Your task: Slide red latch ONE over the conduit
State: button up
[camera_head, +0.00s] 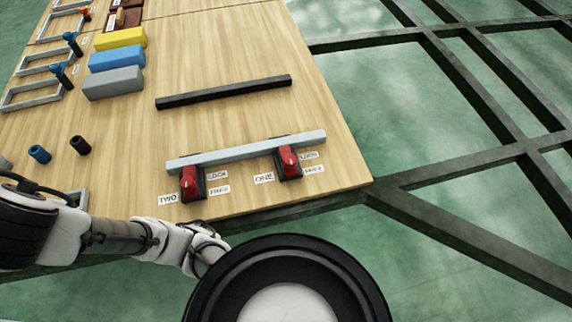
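Red latch ONE (289,161) sits on a dark mount at the right part of the board's near edge, beside the ONE label (264,178). It stands at the near side of the light grey conduit (240,151), close to its right end. Its top reaches the bar's near edge in the picture; I cannot tell whether any of it lies over the bar. Small labels to its right appear to read LOCK, farther, and FREE, nearer. My arm (120,237) comes in from the lower left and passes behind a round black part of my body. My gripper is not in view.
Red latch TWO (191,183) stands at the conduit's left part. A black bar (225,92) lies behind the conduit. Grey, blue and yellow blocks and small blue and black cylinders are at the left. Dark chassis beams (470,165) run beyond the board's right edge.

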aim_at(290, 162)
jog(key=k+j, duration=0.15)
jog(key=k, duration=0.3)
jog(key=k+j, duration=0.1)
jog(key=k, duration=0.4)
jog(key=k+j+z, duration=0.1)
jog(key=k, duration=0.35)
